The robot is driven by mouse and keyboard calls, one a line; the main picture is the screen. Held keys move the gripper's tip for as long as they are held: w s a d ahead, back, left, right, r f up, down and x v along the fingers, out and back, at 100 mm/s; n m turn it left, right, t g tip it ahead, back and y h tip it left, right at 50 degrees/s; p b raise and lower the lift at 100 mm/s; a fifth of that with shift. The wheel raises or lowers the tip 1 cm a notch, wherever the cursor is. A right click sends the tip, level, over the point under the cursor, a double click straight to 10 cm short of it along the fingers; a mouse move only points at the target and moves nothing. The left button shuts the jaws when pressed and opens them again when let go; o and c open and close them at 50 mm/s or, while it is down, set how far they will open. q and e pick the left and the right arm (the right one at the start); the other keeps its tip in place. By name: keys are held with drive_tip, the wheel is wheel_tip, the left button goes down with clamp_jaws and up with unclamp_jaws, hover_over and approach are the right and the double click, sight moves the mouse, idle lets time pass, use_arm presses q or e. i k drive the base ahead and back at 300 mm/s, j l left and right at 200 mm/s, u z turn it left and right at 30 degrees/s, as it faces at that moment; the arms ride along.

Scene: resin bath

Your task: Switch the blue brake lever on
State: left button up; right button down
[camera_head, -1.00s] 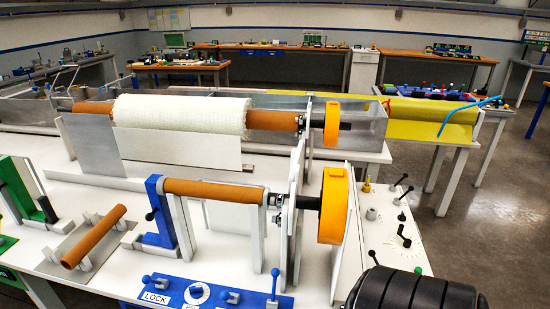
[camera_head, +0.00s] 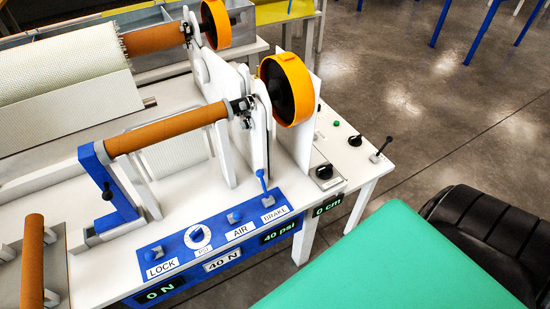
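The blue brake lever (camera_head: 263,186) stands up from the blue control panel (camera_head: 212,222), just behind the white BRAKE label (camera_head: 275,214). It is a thin stick with a small knob, near upright, leaning slightly left in the picture. I cannot tell from its pose whether it is on or off. Neither of my grippers is in view.
Other controls on the panel include the LOCK knob (camera_head: 157,252), a round dial (camera_head: 198,237) and the AIR switch (camera_head: 234,218). A brown roller (camera_head: 166,132) and an orange wheel (camera_head: 287,88) stand behind. A black-handled lever (camera_head: 381,150) is farther right. Open floor lies right.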

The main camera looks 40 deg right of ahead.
sight(260, 173)
drive_tip(key=i+j+z, duration=0.1)
drive_tip(key=j+z, duration=0.35)
drive_tip(key=j, duration=0.25)
drive_tip(key=j+z, duration=0.45)
drive_tip(key=j, duration=0.2)
